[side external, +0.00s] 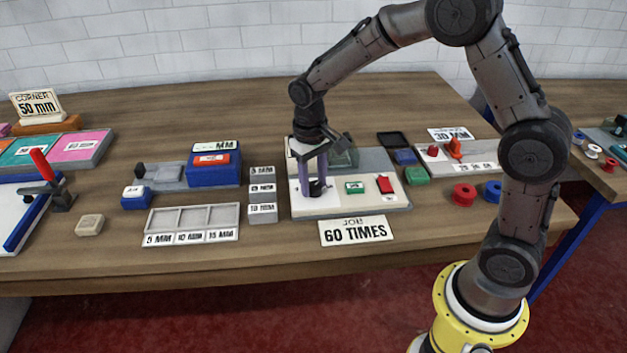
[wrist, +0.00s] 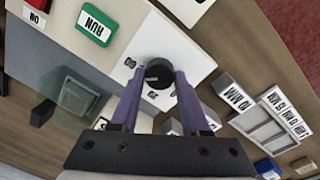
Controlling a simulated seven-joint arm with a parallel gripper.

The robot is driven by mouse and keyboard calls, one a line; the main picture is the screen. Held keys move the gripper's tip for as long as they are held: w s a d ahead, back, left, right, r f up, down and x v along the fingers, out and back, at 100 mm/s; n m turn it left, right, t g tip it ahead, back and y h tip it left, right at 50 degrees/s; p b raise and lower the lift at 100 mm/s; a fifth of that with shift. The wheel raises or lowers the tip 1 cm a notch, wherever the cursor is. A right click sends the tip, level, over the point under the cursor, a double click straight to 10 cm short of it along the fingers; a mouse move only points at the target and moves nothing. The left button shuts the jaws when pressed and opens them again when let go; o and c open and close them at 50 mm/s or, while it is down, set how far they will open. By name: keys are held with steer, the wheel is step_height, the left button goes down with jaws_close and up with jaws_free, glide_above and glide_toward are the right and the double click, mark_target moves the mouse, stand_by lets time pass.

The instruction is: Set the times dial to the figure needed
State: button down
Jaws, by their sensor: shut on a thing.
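The times dial (side external: 319,187) is a black round knob on the white top of a machine box (side external: 340,205). In the wrist view the dial (wrist: 158,73) sits between the two purple fingers of my gripper (wrist: 157,82), which is shut on it. In the side view my gripper (side external: 314,188) points down over the box's left part. The job card (side external: 357,231) in front of the box reads "60 TIMES".
A green RUN button (side external: 355,188) and a red switch (side external: 384,184) are on the box, right of the dial. Grey blocks marked in mm (side external: 263,191) stand close on the left, beside a partitioned tray (side external: 195,218). Red and blue spools (side external: 464,194) lie to the right.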

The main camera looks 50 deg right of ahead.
mark_target(311, 186)
steer(key=shift+r+m, duration=0.1)
steer(key=shift+m, duration=2.1)
steer(key=shift+c, duration=1.9)
jaws_free()
step_height(311, 186, up, 14)
steer(key=shift+w+a, duration=0.2)
steer(key=shift+a, duration=0.05)
